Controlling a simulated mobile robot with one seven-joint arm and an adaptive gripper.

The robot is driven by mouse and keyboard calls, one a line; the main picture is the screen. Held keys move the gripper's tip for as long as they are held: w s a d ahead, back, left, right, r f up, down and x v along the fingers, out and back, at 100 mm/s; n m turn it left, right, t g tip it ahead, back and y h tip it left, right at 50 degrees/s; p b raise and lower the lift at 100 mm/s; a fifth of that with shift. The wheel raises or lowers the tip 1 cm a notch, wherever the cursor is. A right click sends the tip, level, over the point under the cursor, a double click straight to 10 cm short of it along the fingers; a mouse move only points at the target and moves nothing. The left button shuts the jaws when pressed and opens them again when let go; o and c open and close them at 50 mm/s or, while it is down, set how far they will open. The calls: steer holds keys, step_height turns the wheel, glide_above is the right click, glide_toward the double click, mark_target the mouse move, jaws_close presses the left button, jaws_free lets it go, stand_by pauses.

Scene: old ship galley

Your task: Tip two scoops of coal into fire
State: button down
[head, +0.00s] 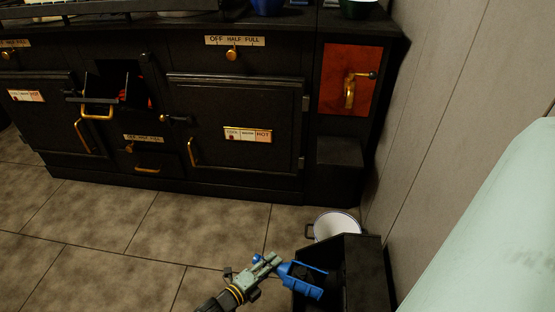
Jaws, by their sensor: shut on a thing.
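My gripper (279,265) is shut on a blue scoop (303,282) at the bottom of the head view. The scoop is at the left side of a black open box (304,300), with its far end at or over the box's opening. The box's inside is very dark, so I cannot tell coal from shadow, nor whether the scoop holds any. The black range (200,55) stands at the back. Its fire opening (122,84) at the left is open, with a small red glow inside.
A white pot (335,224) with a blue rim stands just behind the box. A red panel (345,78) with a brass handle is at the range's right end. A wall and a pale green surface (500,220) bound the right.

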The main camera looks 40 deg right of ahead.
mark_target(256, 257)
steer(key=shift+n, duration=0.3)
steer(key=shift+w+a+r, duration=0.35)
steer(key=shift+w+r, duration=0.2)
steer(key=shift+w, duration=0.2)
steer(key=shift+w+a+r, duration=0.4)
steer(key=shift+w+r, duration=0.2)
steer(key=shift+w, duration=0.2)
steer(key=shift+w+a+r, duration=0.35)
steer(key=shift+w+r, duration=0.2)
steer(key=shift+w, duration=0.2)
steer(key=w+a+r, duration=0.3)
steer(key=w, duration=0.4)
steer(key=w+a+r, duration=0.3)
steer(key=w+a, duration=0.1)
steer(key=w, duration=0.4)
steer(key=shift+a+r, duration=0.2)
